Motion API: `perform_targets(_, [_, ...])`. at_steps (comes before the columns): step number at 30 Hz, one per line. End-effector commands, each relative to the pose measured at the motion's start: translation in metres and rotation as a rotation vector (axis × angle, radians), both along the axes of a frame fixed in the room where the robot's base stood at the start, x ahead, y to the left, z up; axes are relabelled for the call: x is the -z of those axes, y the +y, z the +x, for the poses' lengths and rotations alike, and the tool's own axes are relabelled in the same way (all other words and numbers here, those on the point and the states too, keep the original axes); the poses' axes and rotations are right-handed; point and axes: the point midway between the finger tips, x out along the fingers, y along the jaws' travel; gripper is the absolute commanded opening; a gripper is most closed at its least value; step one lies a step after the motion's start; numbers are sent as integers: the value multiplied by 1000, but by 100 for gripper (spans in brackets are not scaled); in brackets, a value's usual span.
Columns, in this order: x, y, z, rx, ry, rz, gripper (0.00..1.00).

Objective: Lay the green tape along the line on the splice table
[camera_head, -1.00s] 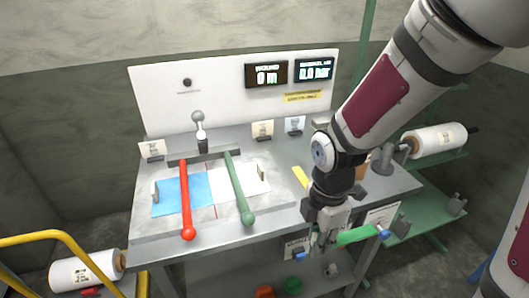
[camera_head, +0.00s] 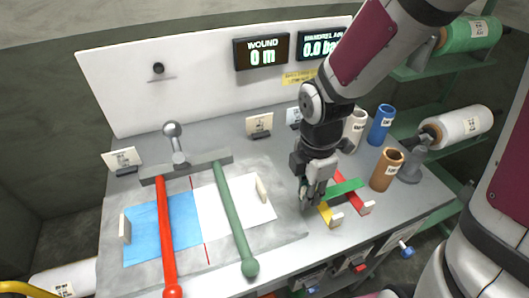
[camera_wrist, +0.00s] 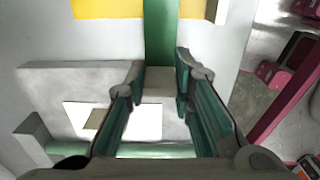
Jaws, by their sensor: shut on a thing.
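The green tape (camera_head: 347,188) is a short flat strip at the right of the splice table (camera_head: 285,165), over the red and yellow strips. My gripper (camera_head: 308,205) points down at its left end, shut on it; the fingers hide that end. In the wrist view, the green tape (camera_wrist: 160,30) runs up from between my fingertips (camera_wrist: 160,80), with a pale block between them. A thin red line (camera_head: 206,245) on the table marks the seam between the blue sheet (camera_head: 140,235) and the white sheet (camera_head: 255,205). It lies left of my gripper.
A red bar (camera_head: 165,235) and a green bar (camera_head: 235,220) extend over the sheets from a grey lever clamp. Yellow (camera_head: 327,213) and red (camera_head: 352,202) strips lie beside my gripper. Blue, white and brown cylinders stand at the right. A white panel rises behind.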

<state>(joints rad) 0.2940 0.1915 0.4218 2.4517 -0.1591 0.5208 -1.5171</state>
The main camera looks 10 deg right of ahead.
Motion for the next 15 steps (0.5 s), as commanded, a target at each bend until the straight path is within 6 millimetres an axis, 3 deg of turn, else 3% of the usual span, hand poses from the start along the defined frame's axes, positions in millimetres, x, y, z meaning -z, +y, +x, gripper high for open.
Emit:
perform_targets(5, [4, 2, 24, 1, 0, 2, 8])
perform_targets(15, [11, 8, 106, 0, -1, 1, 8])
